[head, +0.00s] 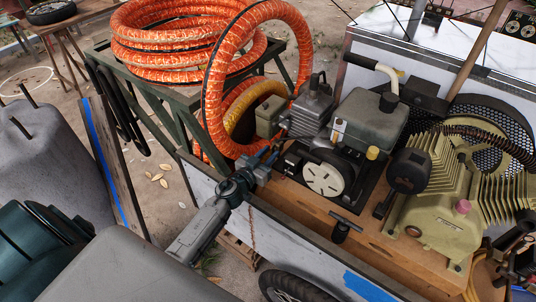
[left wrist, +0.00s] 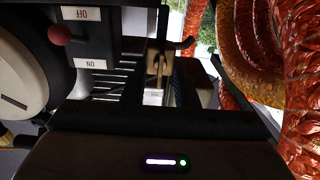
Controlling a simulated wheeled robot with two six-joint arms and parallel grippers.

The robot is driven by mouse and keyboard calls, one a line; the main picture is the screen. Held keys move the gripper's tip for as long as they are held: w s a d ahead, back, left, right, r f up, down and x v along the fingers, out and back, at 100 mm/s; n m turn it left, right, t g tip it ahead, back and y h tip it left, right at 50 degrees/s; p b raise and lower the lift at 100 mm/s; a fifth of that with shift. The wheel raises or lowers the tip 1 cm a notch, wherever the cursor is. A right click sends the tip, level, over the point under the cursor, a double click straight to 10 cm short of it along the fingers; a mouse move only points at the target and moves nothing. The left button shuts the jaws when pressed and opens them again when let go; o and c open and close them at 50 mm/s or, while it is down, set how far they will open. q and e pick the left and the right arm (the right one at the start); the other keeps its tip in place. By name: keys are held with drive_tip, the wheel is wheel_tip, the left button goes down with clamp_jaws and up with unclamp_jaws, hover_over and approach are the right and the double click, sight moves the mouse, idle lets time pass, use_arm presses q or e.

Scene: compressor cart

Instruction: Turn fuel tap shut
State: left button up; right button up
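My left gripper (head: 269,156) reaches over the cart's near wall to the small engine. In the head view the tap is too small to make out beside the engine (head: 325,172). The engine's OFF/ON plate with a red knob (left wrist: 59,35) is at the upper left.
An orange hose coil (head: 165,45) sits on a green stand, with a loop hanging close behind my gripper. The cart's wooden deck (head: 300,200) also carries a finned compressor (head: 440,210) and a black T-handle (head: 342,228). The cart's wall edge runs under my left arm.

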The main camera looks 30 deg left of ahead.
use_arm(q)
drive_tip(key=shift+c, duration=0.5)
clamp_jaws()
drive_tip(key=shift+m, duration=0.3)
drive_tip(key=m, duration=0.2)
drive_tip(key=shift+m+p, duration=0.3)
drive_tip(key=shift+m, duration=0.1)
drive_tip(key=m, duration=0.4)
drive_tip(key=shift+d, duration=0.1)
drive_tip(key=m, duration=0.5)
drive_tip(key=shift+s+f, duration=0.1)
drive_tip(key=m, duration=0.5)
drive_tip(key=shift+f+b, duration=0.1)
drive_tip(key=shift+b, duration=0.2)
drive_tip(key=shift+m, duration=0.4)
